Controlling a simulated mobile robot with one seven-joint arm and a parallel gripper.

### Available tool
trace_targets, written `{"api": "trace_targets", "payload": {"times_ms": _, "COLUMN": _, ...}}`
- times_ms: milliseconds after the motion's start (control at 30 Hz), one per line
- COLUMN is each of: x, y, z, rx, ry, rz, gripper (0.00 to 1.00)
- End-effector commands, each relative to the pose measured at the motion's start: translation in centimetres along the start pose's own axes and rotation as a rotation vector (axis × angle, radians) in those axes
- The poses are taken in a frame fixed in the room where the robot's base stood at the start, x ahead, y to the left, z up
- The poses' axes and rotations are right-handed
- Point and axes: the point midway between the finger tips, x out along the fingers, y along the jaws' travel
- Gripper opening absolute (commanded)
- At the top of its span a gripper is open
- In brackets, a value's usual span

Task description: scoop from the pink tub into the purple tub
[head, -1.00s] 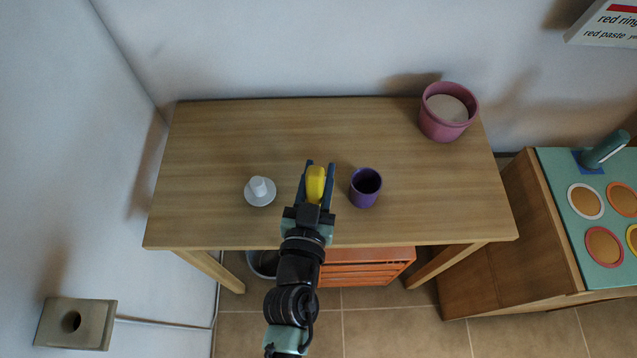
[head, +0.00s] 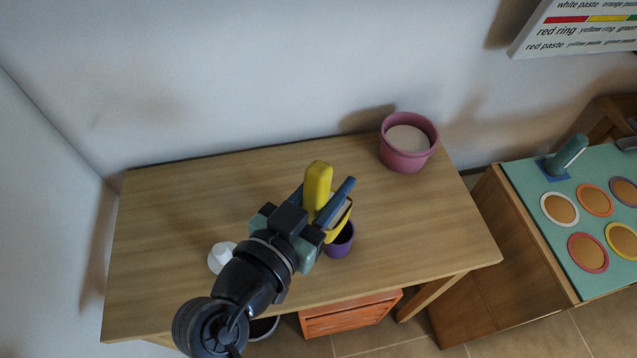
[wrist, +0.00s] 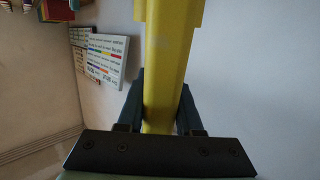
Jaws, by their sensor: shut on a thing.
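My gripper (head: 322,192) is shut on a yellow scoop (head: 318,178); the scoop also fills the middle of the wrist view (wrist: 168,65). In the head view it is raised above the middle of the table, with part of its yellow edge showing beside the right finger. I cannot tell whether it holds anything. The pink tub (head: 402,160) stands upright at the table's back right, with pale material (head: 408,139) inside. The purple tub (head: 341,244) stands near the front, partly hidden behind my gripper and the scoop.
A small white object (head: 221,257) is on the wooden table (head: 200,200), left of my wrist, partly hidden. A green-topped cabinet (head: 530,190) with ringed discs stands to the right. The table between the pink tub and my gripper is clear.

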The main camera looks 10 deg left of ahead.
Motion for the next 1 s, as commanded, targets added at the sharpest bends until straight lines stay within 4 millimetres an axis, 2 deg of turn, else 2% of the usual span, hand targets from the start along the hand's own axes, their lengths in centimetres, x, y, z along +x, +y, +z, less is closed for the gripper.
{"api": "trace_targets", "payload": {"times_ms": 233, "x": 0.9, "y": 0.1, "z": 1.3, "rx": -0.002, "ry": -0.08, "rz": 0.003, "gripper": 0.0}}
{"api": "trace_targets", "payload": {"times_ms": 800, "x": 4.2, "y": 0.1, "z": 7.4, "rx": 0.001, "ry": -0.355, "rz": 0.003, "gripper": 0.0}}
{"api": "trace_targets", "payload": {"times_ms": 1000, "x": 4.1, "y": 0.0, "z": 7.5, "rx": 0.0, "ry": -0.349, "rz": 0.001, "gripper": 0.0}}
